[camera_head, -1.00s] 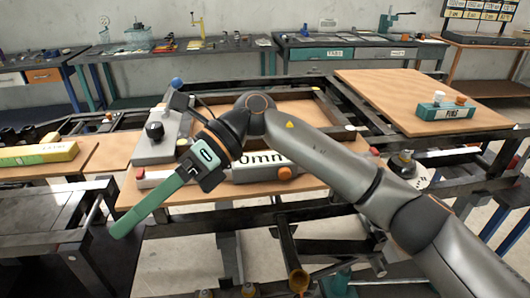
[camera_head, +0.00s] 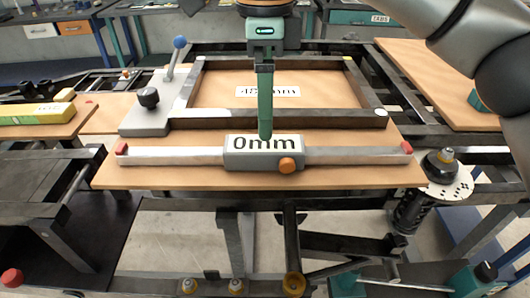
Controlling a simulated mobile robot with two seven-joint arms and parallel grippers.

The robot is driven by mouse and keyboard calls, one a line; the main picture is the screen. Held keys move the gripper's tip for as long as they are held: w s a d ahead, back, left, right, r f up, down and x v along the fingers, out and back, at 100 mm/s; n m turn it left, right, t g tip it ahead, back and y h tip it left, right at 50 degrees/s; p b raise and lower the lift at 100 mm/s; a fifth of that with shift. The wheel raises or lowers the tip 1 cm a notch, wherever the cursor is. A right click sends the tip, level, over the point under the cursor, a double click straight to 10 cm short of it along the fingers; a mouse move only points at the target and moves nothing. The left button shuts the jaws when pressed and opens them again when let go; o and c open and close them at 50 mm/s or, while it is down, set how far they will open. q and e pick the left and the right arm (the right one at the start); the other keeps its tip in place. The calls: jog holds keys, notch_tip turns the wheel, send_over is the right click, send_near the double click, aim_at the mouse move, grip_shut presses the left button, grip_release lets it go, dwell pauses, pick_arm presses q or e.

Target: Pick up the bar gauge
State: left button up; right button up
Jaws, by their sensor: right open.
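The bar gauge (camera_head: 343,156) lies across the front of the wooden board. It is a long metal bar with red ends, a grey middle block marked "0mm" and an orange knob on its front. My right gripper (camera_head: 265,134) comes down from the top with its green fingers pointing down at the middle block. The fingers are open but line up in this view, so the gap between them is hidden. Their tips overlap the block's upper edge in the picture; I cannot tell whether they touch it. My left gripper is not in view.
Behind the gauge, a dark frame (camera_head: 290,124) surrounds a printed label on the board (camera_head: 112,178). A grey block with a black knob and blue-tipped lever (camera_head: 150,118) stands at left. A spring unit (camera_head: 412,210) stands at right, and a yellow box (camera_head: 30,114) at far left.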

aim_at(264, 143)
notch_tip(264, 143, down, 8)
jog(key=shift+f, duration=0.1)
dwell(0.4)
grip_shut()
dwell(0.6)
